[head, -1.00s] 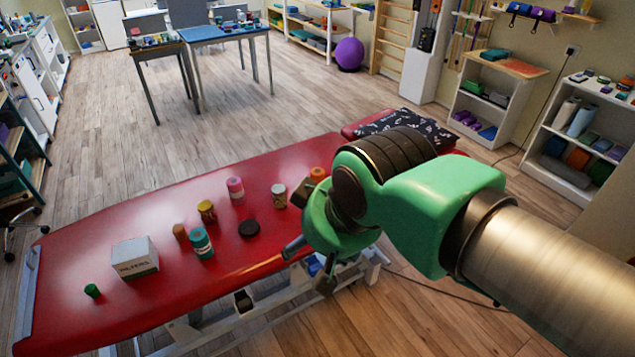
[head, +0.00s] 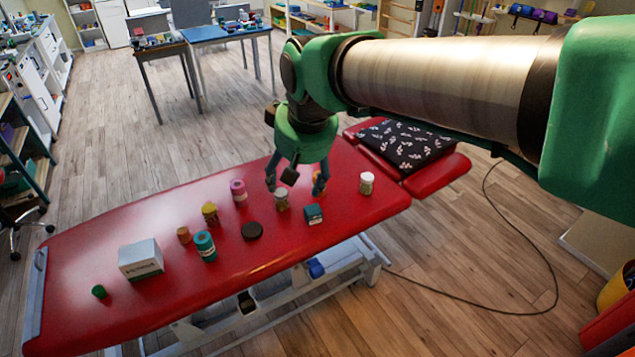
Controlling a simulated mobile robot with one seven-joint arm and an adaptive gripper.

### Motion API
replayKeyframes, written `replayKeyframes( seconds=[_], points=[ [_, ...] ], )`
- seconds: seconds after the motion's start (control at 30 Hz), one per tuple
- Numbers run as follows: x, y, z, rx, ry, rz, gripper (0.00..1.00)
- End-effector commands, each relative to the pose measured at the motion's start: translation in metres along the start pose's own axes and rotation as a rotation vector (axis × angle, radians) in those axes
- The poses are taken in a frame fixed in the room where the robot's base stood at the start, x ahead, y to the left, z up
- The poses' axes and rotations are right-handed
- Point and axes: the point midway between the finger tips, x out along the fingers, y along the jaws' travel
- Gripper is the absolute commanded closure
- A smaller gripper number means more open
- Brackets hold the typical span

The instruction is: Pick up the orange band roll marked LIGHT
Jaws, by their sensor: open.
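My gripper (head: 296,182) points down over the far right part of the red treatment table, its two fingers spread apart with nothing seen held between them. An orange roll (head: 318,188) stands by the right fingertip, mostly covered by that finger; I cannot tell whether they touch. A smaller orange-brown cylinder (head: 183,235) stands further left, beside a teal roll (head: 204,246). No LIGHT marking is readable on either.
A tan jar (head: 282,200), a teal block (head: 314,214) and a white-lidded jar (head: 367,183) stand close to the gripper. A pink roll (head: 238,190), yellow tin (head: 210,213), dark disc (head: 252,231), white box (head: 141,260) and green cylinder (head: 99,292) are left. A patterned pillow (head: 400,143) lies right.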

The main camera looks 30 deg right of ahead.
Motion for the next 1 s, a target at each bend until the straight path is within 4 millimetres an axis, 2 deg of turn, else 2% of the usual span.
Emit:
replayKeyframes(
  seconds=[0.1,0.47,0.77,1.0],
  points=[
    [0.006,0.009,-0.029,0.002,-0.021,0.004,0.32],
    [0.040,0.040,-0.103,0.001,-0.078,0.012,0.32],
    [0.080,0.070,-0.158,0.001,-0.123,0.015,0.32],
    [0.121,0.097,-0.195,0.002,-0.160,0.015,0.32]
  ],
)
